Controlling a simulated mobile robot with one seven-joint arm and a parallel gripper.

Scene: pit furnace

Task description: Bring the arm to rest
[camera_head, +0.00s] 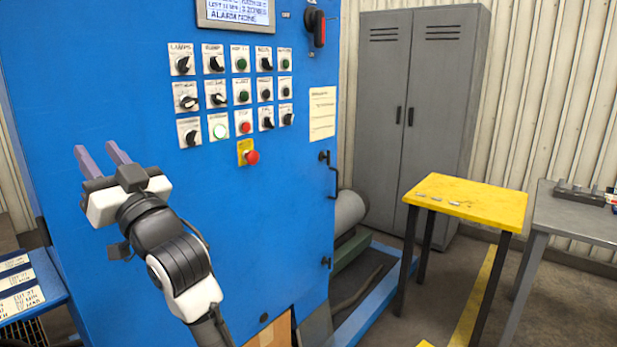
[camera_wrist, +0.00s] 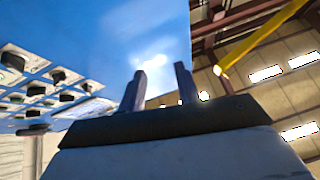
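My gripper (camera_head: 101,157) is raised in front of the left part of the blue control cabinet (camera_head: 110,75). Its two fingers point up and to the left and stand apart with nothing between them. In the wrist view the fingers (camera_wrist: 160,88) also show spread, with blue panel and roof behind. The gripper is left of the rows of knobs and buttons (camera_head: 231,95). I cannot tell how far it is from the panel.
A yellow table (camera_head: 470,197) with small metal pieces stands at the right, beside a grey bench (camera_head: 580,218). A grey locker (camera_head: 415,110) is behind. A red emergency button (camera_head: 252,157) and a door handle (camera_head: 331,175) stick out from the cabinet. A blue shelf (camera_head: 25,285) is at lower left.

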